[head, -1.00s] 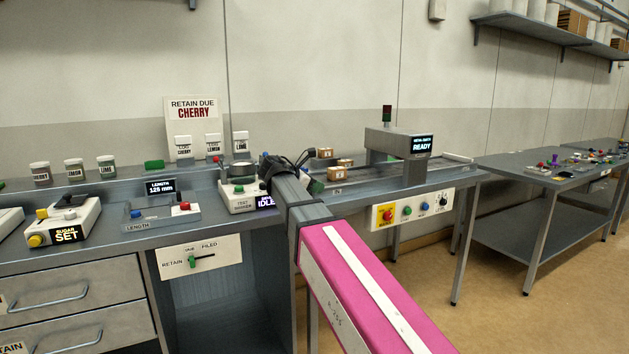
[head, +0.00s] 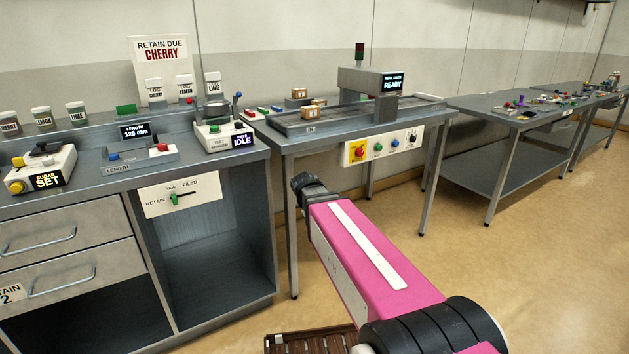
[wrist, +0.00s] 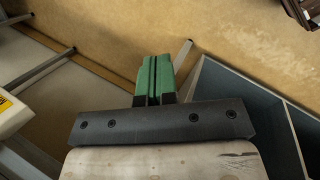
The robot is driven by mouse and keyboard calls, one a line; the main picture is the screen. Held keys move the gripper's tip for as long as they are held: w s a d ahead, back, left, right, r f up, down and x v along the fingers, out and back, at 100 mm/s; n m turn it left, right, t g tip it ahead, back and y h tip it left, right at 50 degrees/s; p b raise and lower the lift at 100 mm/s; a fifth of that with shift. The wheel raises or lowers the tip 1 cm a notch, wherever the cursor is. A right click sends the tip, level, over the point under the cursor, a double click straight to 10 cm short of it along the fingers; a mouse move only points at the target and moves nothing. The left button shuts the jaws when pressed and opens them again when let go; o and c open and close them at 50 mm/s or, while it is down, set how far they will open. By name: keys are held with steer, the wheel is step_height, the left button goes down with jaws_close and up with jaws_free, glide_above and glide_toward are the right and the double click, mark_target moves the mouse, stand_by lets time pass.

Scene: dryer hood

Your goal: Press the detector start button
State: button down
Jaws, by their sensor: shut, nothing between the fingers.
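The metal detector (head: 372,82) stands over a conveyor on a grey table, its display reading READY. A white control panel (head: 384,145) on the table's front edge carries a red stop button on yellow (head: 359,153), a green button (head: 378,147), a blue button (head: 395,143) and a dark knob (head: 412,138). The button labels are too small to read. In the wrist view my gripper (wrist: 155,78) has its green fingers shut and empty, pointing over the floor. A corner of the panel (wrist: 12,115) shows at the left edge there. In the head view my arm hides the fingers.
The open cabinet (head: 218,255) stands left of the detector table; its compartments (wrist: 245,90) lie right of the fingers in the wrist view. Table legs (head: 290,228) stand near my arm. A second table (head: 520,118) is farther right.

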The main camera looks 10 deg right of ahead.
steer(key=s+d+f+m+g+y, duration=0.1)
steer(key=s+f+m+y, duration=0.3)
steer(key=s+f+m, duration=0.5)
step_height(320, 180, down, 3)
steer(key=shift+s+d+r+m+y, duration=0.1)
steer(key=shift+s+d+m+y, duration=0.25)
steer(key=shift+s, duration=0.35)
steer(key=shift+d, duration=0.1)
